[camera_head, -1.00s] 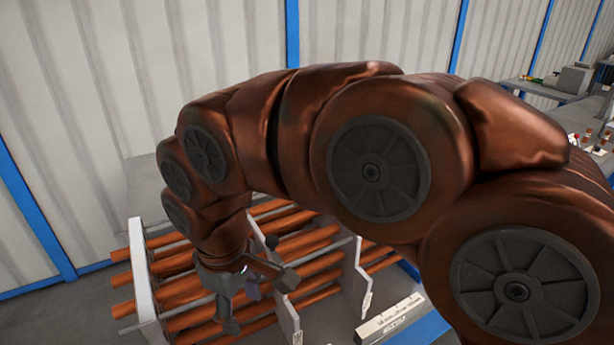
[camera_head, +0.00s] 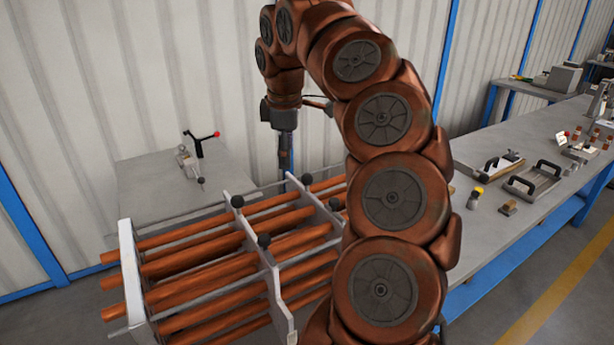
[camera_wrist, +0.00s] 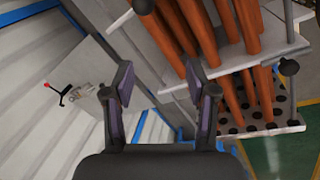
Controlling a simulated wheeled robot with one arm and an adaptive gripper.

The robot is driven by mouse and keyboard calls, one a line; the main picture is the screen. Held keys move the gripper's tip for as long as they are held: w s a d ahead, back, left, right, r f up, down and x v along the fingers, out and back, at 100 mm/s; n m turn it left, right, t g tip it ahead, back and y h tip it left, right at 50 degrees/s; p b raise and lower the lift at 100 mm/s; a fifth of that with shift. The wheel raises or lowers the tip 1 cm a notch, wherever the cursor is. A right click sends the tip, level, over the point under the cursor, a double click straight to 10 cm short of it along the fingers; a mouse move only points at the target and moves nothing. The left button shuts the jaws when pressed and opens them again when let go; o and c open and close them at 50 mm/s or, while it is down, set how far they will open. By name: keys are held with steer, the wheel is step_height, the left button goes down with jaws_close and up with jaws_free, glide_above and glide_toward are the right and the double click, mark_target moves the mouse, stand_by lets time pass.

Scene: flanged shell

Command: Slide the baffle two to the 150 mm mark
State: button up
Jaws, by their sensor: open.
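A bundle of copper-coloured tubes (camera_head: 205,268) runs between pale plates, with an end plate (camera_head: 130,272) at the left. One upright baffle (camera_head: 262,262) with black knobs crosses the tubes mid-bundle. Another knobbed baffle (camera_head: 322,222) stands farther right, partly behind my arm. I cannot tell which is baffle two. My gripper (camera_head: 285,160) points down behind the bundle's far side, apart from the baffles. In the wrist view my gripper (camera_wrist: 162,100) is open with nothing between its fingers. The tubes (camera_wrist: 205,30) and a perforated plate (camera_wrist: 248,122) show at the right. No scale marks are visible.
A grey table (camera_head: 165,190) behind the bundle holds a clamp-like tool with a red-tipped black handle (camera_head: 202,143). At the right, a long workbench (camera_head: 500,215) carries handled fixtures (camera_head: 535,180) and small parts. My arm covers the bundle's right end.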

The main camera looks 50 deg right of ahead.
glide_above(307, 175)
steer(key=a, duration=0.1)
steer(key=f, duration=0.2)
steer(key=shift+g, duration=0.3)
steer(key=shift+d+f+p, duration=0.15)
steer(key=shift+f+p, duration=0.05)
steer(key=shift+f, duration=0.95)
steer(key=shift+d+f+p, duration=0.15)
steer(key=shift+d+f, duration=0.05)
steer(key=shift+f, duration=1)
steer(key=shift+d+f+p, duration=0.15)
steer(key=shift+f+p, duration=0.05)
steer(key=shift+f, duration=0.95)
jaws_close()
